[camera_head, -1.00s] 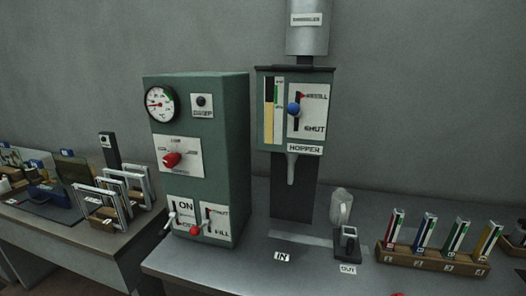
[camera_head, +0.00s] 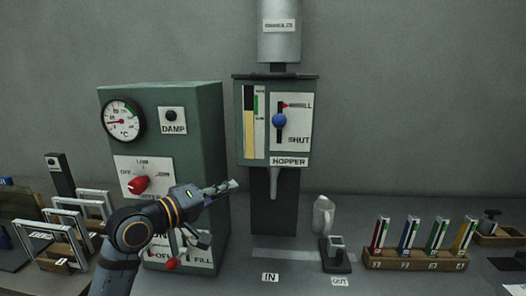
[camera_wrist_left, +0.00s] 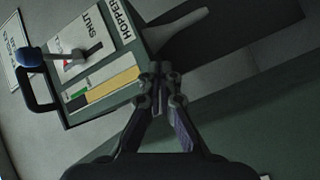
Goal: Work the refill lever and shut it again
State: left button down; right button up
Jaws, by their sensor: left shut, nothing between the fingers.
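The hopper box (camera_head: 302,92) is green and hangs on the dark stand at the back. Its refill lever, a blue knob (camera_head: 279,121) in a vertical slot between the REFILL and SHUT labels, sits about mid-slot, nearer REFILL. The blue knob (camera_wrist_left: 31,57) also shows at the upper left of the left wrist view. My left gripper (camera_head: 232,185) is shut and empty, in front of the green cabinet's right side, lower and left of the hopper, apart from the knob. In the left wrist view its fingertips (camera_wrist_left: 158,72) meet in front of the hopper's lower edge. My right gripper is not in view.
The green cabinet (camera_head: 205,110) with a dial and red knobs stands at left, partly behind my left arm. Frames (camera_head: 75,228) stand at far left. The wall area right of the hopper is free.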

aim_at(279, 121)
pick_arm(q)
notch_tip(279, 121, up, 15)
jog(key=s+t+h, duration=0.1)
jog(key=s+h, duration=0.1)
jog(key=h, duration=0.2)
jog(key=shift+n+h, duration=0.3)
jog(key=shift+n, duration=0.1)
jog(key=p+x, duration=0.1)
jog(key=x, duration=0.2)
jog(key=p+x, duration=0.2)
jog(key=x, duration=0.2)
jog(key=p+x, duration=0.1)
jog(key=x, duration=0.2)
jog(key=shift+d+r, duration=0.3)
jog(key=shift+r, duration=0.2)
jog(key=s, duration=0.1)
jog(key=s+d+f, duration=0.1)
jog(key=s+p, duration=0.1)
jog(key=shift+s+d+f, duration=0.3)
jog(key=shift+f, duration=0.05)
jog(key=shift+w, duration=0.1)
jog(key=shift+f, duration=0.1)
